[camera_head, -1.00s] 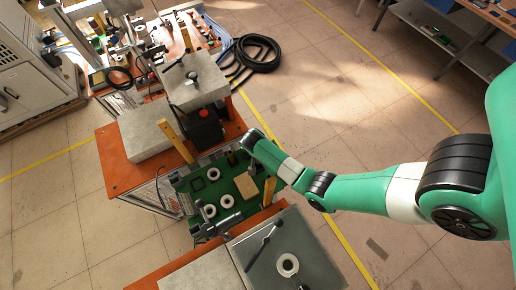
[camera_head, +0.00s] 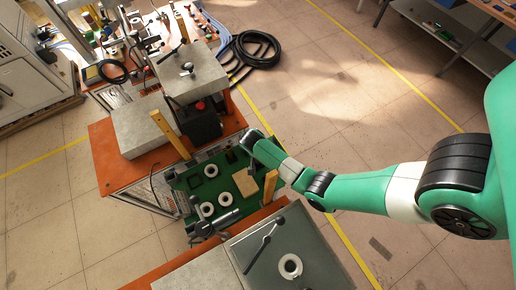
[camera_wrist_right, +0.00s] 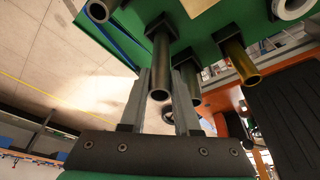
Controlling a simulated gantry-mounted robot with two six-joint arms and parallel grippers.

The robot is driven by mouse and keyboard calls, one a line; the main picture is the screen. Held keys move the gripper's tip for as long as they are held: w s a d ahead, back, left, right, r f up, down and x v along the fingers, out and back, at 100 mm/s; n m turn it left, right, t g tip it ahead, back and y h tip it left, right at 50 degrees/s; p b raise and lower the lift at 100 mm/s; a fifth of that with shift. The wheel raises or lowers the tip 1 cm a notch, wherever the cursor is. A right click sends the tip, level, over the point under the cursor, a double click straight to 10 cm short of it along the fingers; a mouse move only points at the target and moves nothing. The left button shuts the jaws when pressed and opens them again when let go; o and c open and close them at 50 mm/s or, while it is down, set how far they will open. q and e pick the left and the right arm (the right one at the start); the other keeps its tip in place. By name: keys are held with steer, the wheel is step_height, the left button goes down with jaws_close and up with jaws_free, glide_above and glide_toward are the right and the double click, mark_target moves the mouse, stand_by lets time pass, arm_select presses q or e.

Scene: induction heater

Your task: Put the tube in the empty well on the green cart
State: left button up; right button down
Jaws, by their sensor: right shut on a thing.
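A brass tube (camera_wrist_right: 240,62) and another grey tube (camera_wrist_right: 191,82) stand nearby. My left gripper is not in view.
A tan board (camera_head: 246,186) lies on the cart's right side. Orange tables with grey blocks (camera_head: 148,125) stand behind, and a metal-topped table (camera_head: 290,240) is in front. A black cable coil (camera_head: 257,52) lies on the floor. Open floor is to the right.

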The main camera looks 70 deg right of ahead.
steer(key=shift+p, duration=0.5)
steer(key=shift+f, duration=0.15)
stand_by(0.4)
steer(key=shift+f+b, duration=0.9)
steer(key=shift+f, duration=0.75)
steer(key=c, duration=0.6)
jaws_free()
steer(key=shift+o, duration=0.2)
